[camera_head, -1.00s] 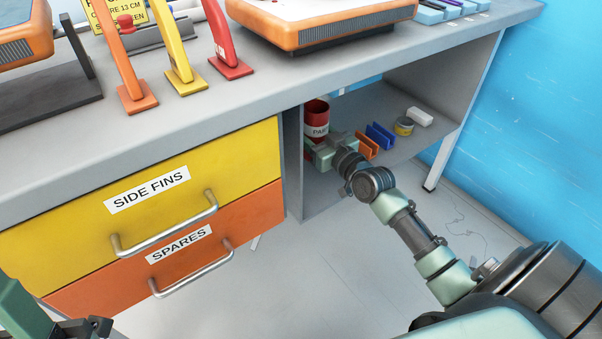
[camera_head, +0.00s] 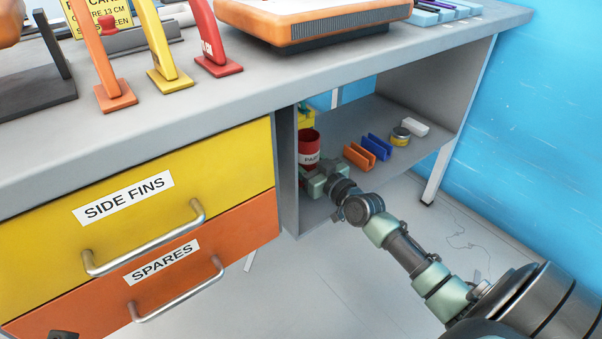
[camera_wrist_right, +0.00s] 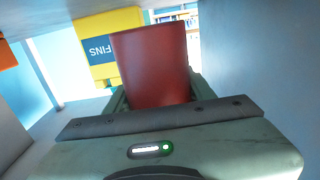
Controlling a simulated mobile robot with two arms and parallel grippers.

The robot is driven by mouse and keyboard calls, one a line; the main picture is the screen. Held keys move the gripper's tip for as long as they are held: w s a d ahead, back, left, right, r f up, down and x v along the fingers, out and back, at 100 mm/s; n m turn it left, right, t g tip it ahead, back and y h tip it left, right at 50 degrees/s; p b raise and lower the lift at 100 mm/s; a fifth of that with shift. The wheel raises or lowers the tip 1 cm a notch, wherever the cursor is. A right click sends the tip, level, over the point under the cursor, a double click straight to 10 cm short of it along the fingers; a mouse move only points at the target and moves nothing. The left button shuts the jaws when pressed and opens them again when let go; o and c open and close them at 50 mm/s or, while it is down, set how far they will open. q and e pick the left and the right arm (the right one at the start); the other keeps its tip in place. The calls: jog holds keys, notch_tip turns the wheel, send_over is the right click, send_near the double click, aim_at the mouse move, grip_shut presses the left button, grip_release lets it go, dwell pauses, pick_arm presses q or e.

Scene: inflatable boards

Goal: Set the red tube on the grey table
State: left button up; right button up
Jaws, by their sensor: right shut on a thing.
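The red tube (camera_head: 309,148), a red cylinder with a white label, is upright in the open compartment under the grey table (camera_head: 190,102), near the left wall. My right gripper (camera_head: 316,176) is shut on it, reaching in from the front right. In the right wrist view the tube (camera_wrist_right: 150,65) stands between the fingers, its lower part hidden by the gripper body. I cannot tell whether its base touches the shelf. Only a dark bit of my left gripper (camera_head: 63,335) shows at the bottom left edge.
On the shelf stand orange (camera_head: 359,156) and blue (camera_head: 376,146) holders, a tin (camera_head: 400,136) and a white block (camera_head: 415,128). A yellow box (camera_head: 306,118) is behind the tube. The tabletop holds upright fins (camera_head: 210,40) and an orange-edged device (camera_head: 310,28); its front strip is clear.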

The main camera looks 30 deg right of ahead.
jog(key=shift+f+b, duration=0.45)
jog(key=shift+f, duration=0.9)
jog(key=shift+f, duration=0.1)
jog(key=shift+f, duration=0.15)
jog(key=o, duration=1.4)
jog(key=shift+s, duration=0.15)
